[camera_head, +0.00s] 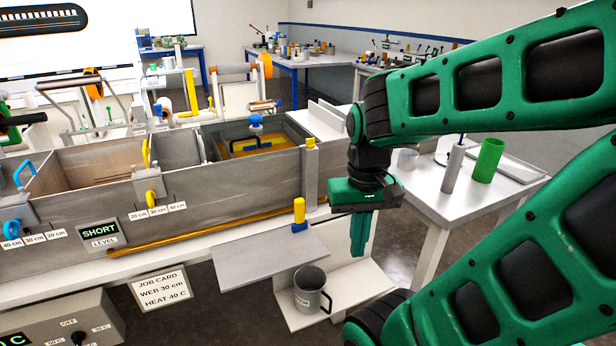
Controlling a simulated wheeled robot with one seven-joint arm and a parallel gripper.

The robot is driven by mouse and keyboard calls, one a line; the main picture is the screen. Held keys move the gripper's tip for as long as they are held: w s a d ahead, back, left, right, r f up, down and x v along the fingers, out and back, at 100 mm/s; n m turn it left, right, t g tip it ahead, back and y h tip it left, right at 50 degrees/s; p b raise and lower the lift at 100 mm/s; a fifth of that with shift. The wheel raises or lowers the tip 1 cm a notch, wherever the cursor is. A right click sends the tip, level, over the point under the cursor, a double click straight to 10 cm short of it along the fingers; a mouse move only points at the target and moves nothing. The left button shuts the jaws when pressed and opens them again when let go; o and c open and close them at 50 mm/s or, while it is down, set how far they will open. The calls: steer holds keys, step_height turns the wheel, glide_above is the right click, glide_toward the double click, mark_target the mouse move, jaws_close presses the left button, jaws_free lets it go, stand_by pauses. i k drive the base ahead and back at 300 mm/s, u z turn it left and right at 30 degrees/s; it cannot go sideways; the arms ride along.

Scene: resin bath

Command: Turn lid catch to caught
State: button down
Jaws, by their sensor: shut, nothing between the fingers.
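My gripper (360,236) points down at the right of the bath, its green fingers shut with nothing between them. A yellow upright catch-like piece with a blue base (299,212) stands at the right end of a flat grey panel (232,266), to the left of my gripper and apart from it. I cannot tell for sure whether this piece is the lid catch, or whether it is caught. The grey resin bath (232,190) stands behind the panel. A blue-handled piece (256,121) sits over its amber right compartment.
A grey mug (311,289) stands on a low white shelf (358,285) beneath the panel. A white side table (433,197) with a green cup (488,160) stands at right. A yellow bar (180,239) runs along the bath's front. Grey floor shows between shelf and side table.

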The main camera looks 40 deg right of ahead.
mark_target(310, 144)
steer(key=z, duration=1.4)
steer(key=k, duration=0.75)
steer(key=z, duration=0.9)
steer(key=k, duration=0.6)
steer(key=z, duration=0.2)
steer(key=i, duration=0.9)
steer(key=u, duration=1.3)
steer(key=i, duration=1.15)
steer(key=u, duration=0.7)
